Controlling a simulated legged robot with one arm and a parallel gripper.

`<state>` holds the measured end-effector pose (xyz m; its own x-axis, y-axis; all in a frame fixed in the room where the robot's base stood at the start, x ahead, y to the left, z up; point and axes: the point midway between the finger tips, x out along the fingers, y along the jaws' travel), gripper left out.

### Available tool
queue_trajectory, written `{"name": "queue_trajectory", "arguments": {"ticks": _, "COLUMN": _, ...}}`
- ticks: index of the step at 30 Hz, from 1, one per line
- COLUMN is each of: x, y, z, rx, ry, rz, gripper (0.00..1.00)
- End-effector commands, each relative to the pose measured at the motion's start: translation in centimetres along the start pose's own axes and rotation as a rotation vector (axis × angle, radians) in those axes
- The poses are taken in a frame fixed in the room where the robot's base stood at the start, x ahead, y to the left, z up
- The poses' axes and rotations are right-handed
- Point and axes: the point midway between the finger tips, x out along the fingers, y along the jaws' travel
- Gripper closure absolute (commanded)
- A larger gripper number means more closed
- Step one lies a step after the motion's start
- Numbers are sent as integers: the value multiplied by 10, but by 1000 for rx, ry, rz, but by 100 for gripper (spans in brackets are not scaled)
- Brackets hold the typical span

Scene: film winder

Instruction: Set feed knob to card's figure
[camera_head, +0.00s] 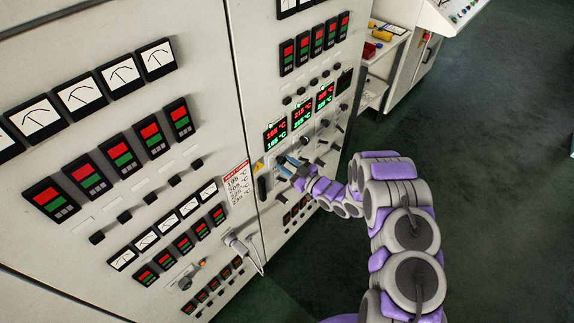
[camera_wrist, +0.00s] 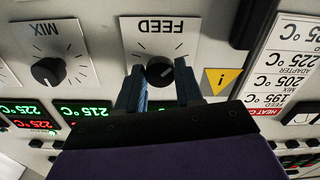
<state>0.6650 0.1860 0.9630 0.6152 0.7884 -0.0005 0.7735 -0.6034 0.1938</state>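The FEED knob (camera_wrist: 160,71) is a round black dial on a white plate, seen upside down in the wrist view. My gripper (camera_wrist: 160,69) has its two blue fingers on either side of it, with hardly any gap visible; contact is unclear. The gripper also shows at the panel in the head view (camera_head: 289,168). The card (camera_head: 238,183), white with a red heading, is left of the gripper in the head view. It also shows at the right of the wrist view (camera_wrist: 286,75); 195 °C is nearest its heading, then 205 °C.
The MIX knob (camera_wrist: 48,72) is beside the FEED plate. A yellow warning sticker (camera_wrist: 219,80) lies between FEED and the card. Lit displays (camera_head: 276,134) sit above the gripper in the head view. Green floor (camera_head: 480,150) is clear at right.

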Motion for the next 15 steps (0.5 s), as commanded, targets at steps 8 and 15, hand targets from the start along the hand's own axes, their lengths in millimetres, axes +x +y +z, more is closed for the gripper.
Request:
{"name": "queue_trajectory", "arguments": {"ticks": 8, "x": 0, "y": 0, "z": 0, "rx": 0, "ry": 0, "rz": 0, "gripper": 92}}
{"name": "queue_trajectory", "arguments": {"ticks": 15, "x": 0, "y": 0, "z": 0, "rx": 13, "ry": 0, "rz": -1, "gripper": 95}}
